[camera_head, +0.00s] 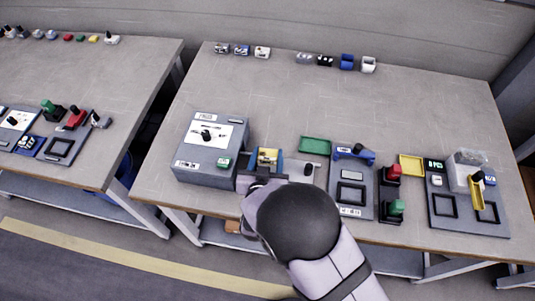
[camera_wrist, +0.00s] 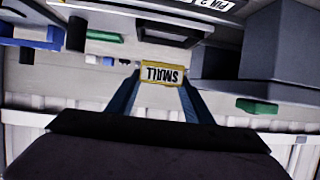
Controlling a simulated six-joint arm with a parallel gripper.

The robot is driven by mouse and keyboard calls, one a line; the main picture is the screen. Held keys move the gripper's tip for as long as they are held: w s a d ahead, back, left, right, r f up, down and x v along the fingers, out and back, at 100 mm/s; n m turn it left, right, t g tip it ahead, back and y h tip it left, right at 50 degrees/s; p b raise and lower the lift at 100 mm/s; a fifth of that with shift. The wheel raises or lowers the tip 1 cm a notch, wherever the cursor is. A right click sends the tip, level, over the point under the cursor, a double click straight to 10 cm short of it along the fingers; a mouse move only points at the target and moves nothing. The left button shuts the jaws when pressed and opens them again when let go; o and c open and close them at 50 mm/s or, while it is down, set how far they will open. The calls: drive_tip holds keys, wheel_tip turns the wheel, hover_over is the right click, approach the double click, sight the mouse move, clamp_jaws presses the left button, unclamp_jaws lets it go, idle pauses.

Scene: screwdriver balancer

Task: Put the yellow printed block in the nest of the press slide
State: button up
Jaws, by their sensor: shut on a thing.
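The yellow printed block (camera_head: 267,155) is just right of the large grey box in the head view. In the head view my gripper (camera_head: 269,163) is above the table's front part, partly hidden by my wrist. I cannot make out for certain the press slide or its nest; a dark recessed frame (camera_wrist: 172,32) shows beyond the block in the wrist view.
The grey box (camera_head: 208,170) stands left of my gripper. A green tray (camera_head: 315,145) lies behind and right. Right of it are a grey panel with a black square frame (camera_head: 351,194), red and green knobs (camera_head: 394,171), and another fixture panel (camera_head: 468,218). The table's middle is clear.

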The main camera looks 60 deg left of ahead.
sight(267, 163)
drive_tip(key=shift+f+b, duration=1.4)
drive_tip(key=shift+f, duration=0.65)
drive_tip(key=o, duration=1.2)
drive_tip(key=shift+c, duration=0.2)
drive_tip(key=shift+b+v, duration=0.8)
drive_tip(key=shift+v, duration=2.8)
drive_tip(key=shift+r, duration=0.1)
